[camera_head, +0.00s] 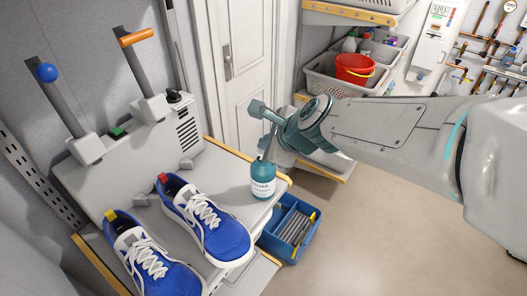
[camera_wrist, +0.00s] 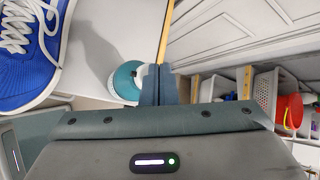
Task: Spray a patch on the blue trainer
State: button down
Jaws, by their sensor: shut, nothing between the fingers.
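Two blue trainers with white laces and soles lie side by side on a grey bench top: one with a red heel tab (camera_head: 208,222) and one with a yellow heel tab (camera_head: 148,262). A teal bottle with a white label (camera_head: 263,180) stands upright near the bench's right edge. My gripper (camera_head: 268,148) points down at the bottle's top and hides part of it. In the wrist view the shut, empty fingers (camera_wrist: 158,82) are beside the round teal bottle (camera_wrist: 126,78), just right of it. I cannot tell whether they touch. Part of one trainer (camera_wrist: 28,55) shows at left.
A machine with two upright levers (camera_head: 150,75) stands behind the trainers. A blue crate (camera_head: 290,228) with dark items sits low to the bench's right. Shelving with a red bucket (camera_head: 355,68) is behind my arm. The floor at right is open.

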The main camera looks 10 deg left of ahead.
jog(key=shift+f, duration=0.15)
jog(key=shift+f+b, duration=0.35)
jog(key=shift+b, duration=0.1)
dwell(0.4)
jog(key=shift+r+p, duration=0.4)
jog(key=shift+p, duration=0.05)
notch_tip(320, 180, up, 6)
jog(key=p, duration=0.6)
jog(key=shift+r, duration=0.15)
dwell(2.2)
